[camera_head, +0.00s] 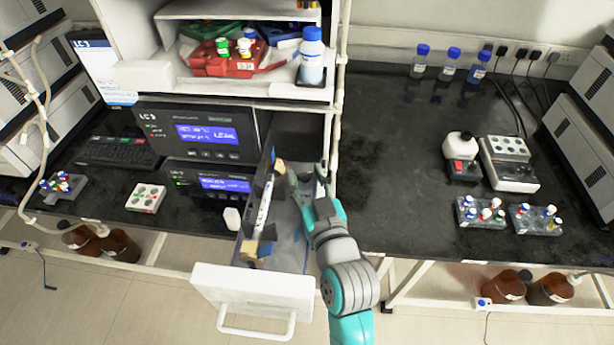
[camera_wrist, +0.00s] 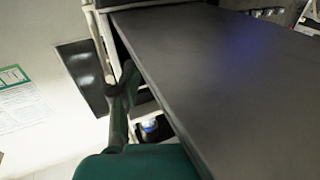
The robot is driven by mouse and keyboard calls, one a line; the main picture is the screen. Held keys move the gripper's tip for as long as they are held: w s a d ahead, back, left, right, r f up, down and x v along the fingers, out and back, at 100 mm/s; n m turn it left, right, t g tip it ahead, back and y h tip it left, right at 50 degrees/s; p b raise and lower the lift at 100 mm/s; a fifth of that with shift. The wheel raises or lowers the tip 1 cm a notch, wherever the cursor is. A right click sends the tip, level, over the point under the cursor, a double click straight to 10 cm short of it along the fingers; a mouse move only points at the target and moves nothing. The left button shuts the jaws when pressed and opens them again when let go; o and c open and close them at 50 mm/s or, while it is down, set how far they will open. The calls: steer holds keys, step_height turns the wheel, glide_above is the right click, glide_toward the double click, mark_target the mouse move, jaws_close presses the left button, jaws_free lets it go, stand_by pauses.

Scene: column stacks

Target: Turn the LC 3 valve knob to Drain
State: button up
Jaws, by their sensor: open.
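The LC 3 stack stands left of centre in the head view, with an upper black module (camera_head: 197,132) and a lower black module (camera_head: 208,181), both with lit blue screens. A small white part (camera_head: 232,218) stands at the lower module's right front; I cannot tell whether it is the valve knob. No knob pointer or Drain mark is readable. My gripper (camera_head: 302,178) is open and looks empty, right of the modules and above the open drawer. In the wrist view a large dark panel (camera_wrist: 225,85) fills the right side, close to a gripper finger.
The white-fronted drawer (camera_head: 255,288) is pulled out below my gripper, holding a long white item (camera_head: 263,205) and a brown block (camera_head: 265,249). A white post (camera_head: 338,120) rises beside my arm.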

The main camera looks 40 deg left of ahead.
jaws_close()
steer(key=shift+w+g, duration=0.1)
steer(key=shift+g, duration=0.2)
steer(key=shift+w+f+n+g+y, duration=0.1)
steer(key=shift+n+g+y, duration=0.7)
steer(key=shift+n+g, duration=0.35)
steer(key=shift+n+g+y, duration=0.6)
steer(key=shift+n+g, duration=0.45)
steer(key=shift+g, duration=0.7)
jaws_free()
